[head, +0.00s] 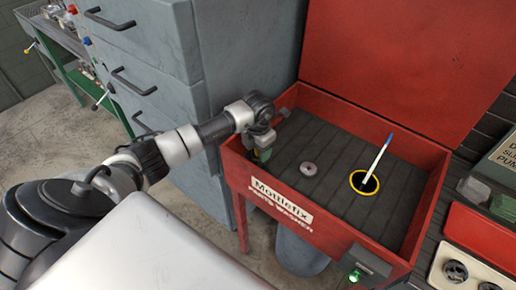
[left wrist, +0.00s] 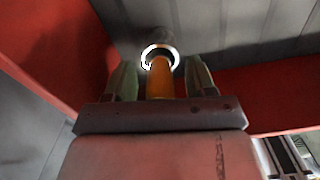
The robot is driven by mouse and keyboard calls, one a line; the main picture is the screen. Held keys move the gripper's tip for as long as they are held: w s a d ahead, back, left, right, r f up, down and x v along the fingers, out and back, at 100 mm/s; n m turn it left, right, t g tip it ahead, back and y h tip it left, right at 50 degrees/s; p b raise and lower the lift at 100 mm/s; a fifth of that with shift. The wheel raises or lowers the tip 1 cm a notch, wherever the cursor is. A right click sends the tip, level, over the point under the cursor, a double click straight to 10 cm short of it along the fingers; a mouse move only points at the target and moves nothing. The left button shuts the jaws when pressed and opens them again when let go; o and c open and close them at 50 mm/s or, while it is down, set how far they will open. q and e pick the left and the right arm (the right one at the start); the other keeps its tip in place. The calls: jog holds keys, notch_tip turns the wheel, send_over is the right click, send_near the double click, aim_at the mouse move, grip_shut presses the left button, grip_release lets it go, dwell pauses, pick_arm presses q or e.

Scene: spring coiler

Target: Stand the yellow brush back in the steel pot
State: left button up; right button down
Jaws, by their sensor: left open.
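My left gripper (head: 263,154) is over the left corner of the red parts washer. In the left wrist view its two green fingers (left wrist: 160,80) are apart. A yellow-orange handle (left wrist: 160,80), seemingly the yellow brush, lies between them with gaps on both sides. Its near end is hidden by the gripper. At its far end is a bright metallic ring (left wrist: 160,54), with a dark grey round shape beyond. I cannot tell whether this ring is the steel pot's rim or part of the brush. In the head view the gripper hides the brush. My right gripper is out of view.
The red parts washer (head: 293,208) has a dark ribbed floor and a raised lid. On the floor are a pale grey ring (head: 308,168) and a yellow ring (head: 353,187) with a white, blue-tipped stick (head: 377,157) leaning up from it. A grey drawer cabinet (head: 150,60) stands left.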

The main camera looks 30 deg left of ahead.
pick_arm(q)
jog(key=shift+r, duration=0.1)
notch_tip(320, 180, up, 11)
jog(key=shift+f+b, duration=0.2)
jog(key=shift+b, duration=0.6)
